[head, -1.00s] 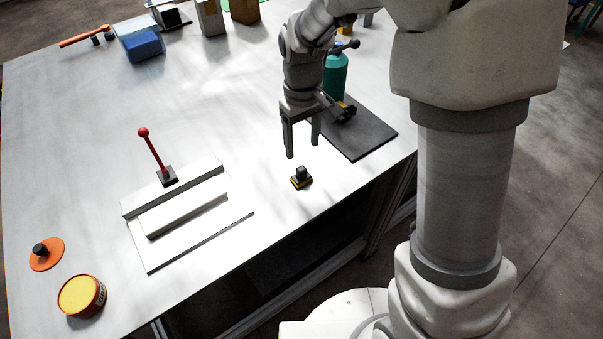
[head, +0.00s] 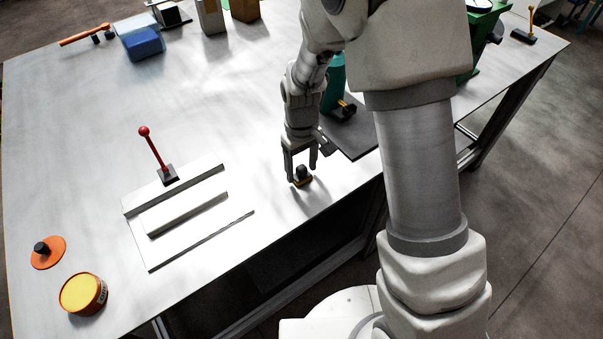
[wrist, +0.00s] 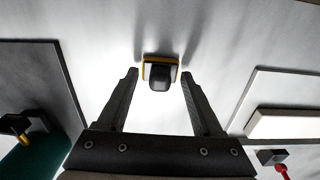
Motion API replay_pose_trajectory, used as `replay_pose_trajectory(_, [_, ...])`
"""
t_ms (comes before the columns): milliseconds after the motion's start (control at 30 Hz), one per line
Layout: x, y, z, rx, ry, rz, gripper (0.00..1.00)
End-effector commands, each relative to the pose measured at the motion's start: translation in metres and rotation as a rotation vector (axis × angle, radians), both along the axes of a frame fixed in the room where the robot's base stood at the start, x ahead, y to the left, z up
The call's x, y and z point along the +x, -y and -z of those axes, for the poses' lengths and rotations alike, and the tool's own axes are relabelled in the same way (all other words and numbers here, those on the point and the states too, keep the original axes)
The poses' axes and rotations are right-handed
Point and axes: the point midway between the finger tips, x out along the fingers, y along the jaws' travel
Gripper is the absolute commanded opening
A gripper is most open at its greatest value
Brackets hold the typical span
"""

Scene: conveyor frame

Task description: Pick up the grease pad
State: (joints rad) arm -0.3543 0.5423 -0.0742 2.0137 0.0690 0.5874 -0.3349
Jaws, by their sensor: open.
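The grease pad, which I take to be the small block with a black knob and yellow base (head: 302,182), stands upright on the white table near its front edge. In the wrist view, the grease pad (wrist: 160,76) sits centred between the fingertips. My gripper (head: 301,171) points down over it, with fingers open on either side of the knob. In the wrist view, my gripper (wrist: 160,73) shows a gap between each finger and the pad. The fingers hide part of the pad in the head view.
A white stepped fixture (head: 190,215) with a red-knobbed lever (head: 152,155) lies to the left. A dark mat (head: 352,146) with a teal bottle (head: 334,78) is behind right. An orange tin (head: 84,294) and orange lid (head: 48,252) stand front left. The table around the pad is clear.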

Motion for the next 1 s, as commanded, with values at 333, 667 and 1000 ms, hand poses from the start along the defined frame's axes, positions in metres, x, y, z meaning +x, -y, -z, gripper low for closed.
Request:
replay_pose_trajectory(333, [0.0,0.0,0.0,0.0,0.0,0.0,0.14])
replay_pose_trajectory(667, [0.0,0.0,-0.002,0.0,0.0,0.0,0.07])
replay_pose_trajectory(1000, [0.001,0.0,-0.044,0.003,0.006,0.001,0.07])
